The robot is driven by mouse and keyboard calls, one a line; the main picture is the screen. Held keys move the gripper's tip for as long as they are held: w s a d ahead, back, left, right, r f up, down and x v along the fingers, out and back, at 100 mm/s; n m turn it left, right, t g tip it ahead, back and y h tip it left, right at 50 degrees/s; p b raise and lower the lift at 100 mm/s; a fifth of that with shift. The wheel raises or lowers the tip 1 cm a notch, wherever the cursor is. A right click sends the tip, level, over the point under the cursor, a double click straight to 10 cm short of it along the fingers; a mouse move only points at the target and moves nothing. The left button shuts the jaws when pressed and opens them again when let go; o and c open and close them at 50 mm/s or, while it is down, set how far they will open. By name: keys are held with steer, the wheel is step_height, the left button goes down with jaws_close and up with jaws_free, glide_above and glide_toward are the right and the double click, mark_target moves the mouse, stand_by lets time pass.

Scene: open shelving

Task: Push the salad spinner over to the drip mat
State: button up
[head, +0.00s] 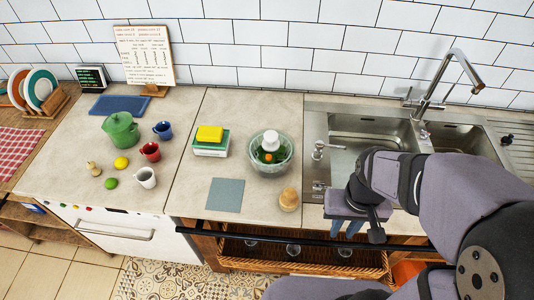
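The salad spinner (284,166) is a clear round bowl with green inside and a white knob on top. It stands upright on the counter, left of the sink. A flat grey-blue square (225,195), which looks like the drip mat, lies bare near the counter's front edge. It is in front of the spinner and to its left, with a gap of counter between them. My gripper (347,229) is at the front of the sink, right of the spinner and nearer the front, touching neither. Its bluish fingers point down, partly hidden, and their opening is unclear.
A tan round-topped object (289,199) stands between my gripper and the mat. A yellow block on a green-and-white box (210,148) is left of the spinner. A soap pump (318,150) is at its right. Counter between spinner and mat is clear.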

steer(key=w+a+f+m+t+b, duration=0.1)
steer(key=w+a+f+t+b, duration=0.1)
steer(key=w+a+f+b, duration=0.3)
steer(key=m+t+y+b, duration=0.3)
steer(key=m+t+b, duration=0.6)
steer(key=t+b, duration=0.25)
glide_toward(271, 135)
steer(key=shift+g, duration=0.35)
steer(key=f, duration=0.1)
steer(key=w+a+f, duration=0.1)
steer(key=w+f, duration=0.1)
steer(key=f, duration=0.1)
steer(key=shift+a, duration=0.25)
steer(key=m+b, duration=0.1)
steer(key=w+a+m+t+h+b, duration=0.1)
steer(key=b, duration=0.1)
steer(key=shift+f+m+t, duration=0.2)
steer(key=shift+m+t, duration=0.1)
steer(key=shift+a+m+t+h+b, duration=0.2)
steer(key=shift+m+t+h+b, duration=0.2)
steer(key=shift+m+t+b, duration=0.55)
steer(key=shift+s+f+m+t+h+b, duration=0.15)
steer(key=shift+m+t+h+b, duration=0.35)
steer(key=shift+m+b, duration=0.65)
steer(key=shift+s+d+r+m+t+h+b, duration=0.2)
steer(key=shift+s+m+t+h+b, duration=0.2)
steer(key=shift+m+h+b, duration=0.45)
steer(key=shift+w, duration=0.1)
